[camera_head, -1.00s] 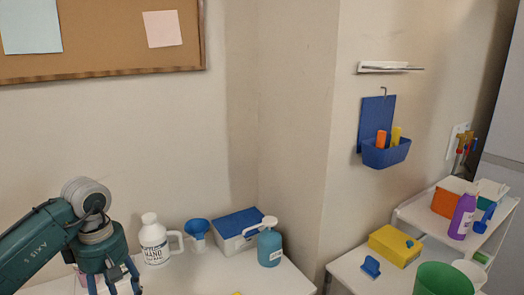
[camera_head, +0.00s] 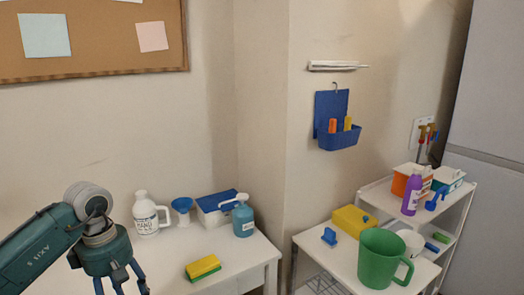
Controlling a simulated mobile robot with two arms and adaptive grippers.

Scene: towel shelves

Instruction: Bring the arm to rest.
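My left arm comes in from the left, dark green with a grey wrist joint. My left gripper (camera_head: 120,286) points down at the lower left, in front of the white table. Its blue-grey fingers are spread apart with nothing seen between them; the tips reach the bottom edge of the picture. My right arm and gripper are not in view.
The white table (camera_head: 225,255) holds a white jug (camera_head: 146,215), blue funnel (camera_head: 182,207), blue-lidded box (camera_head: 214,210), teal pump bottle (camera_head: 243,219) and yellow-green sponge (camera_head: 203,268). Right, a white cart (camera_head: 312,244) carries a green pitcher (camera_head: 378,262) and purple bottle (camera_head: 411,194).

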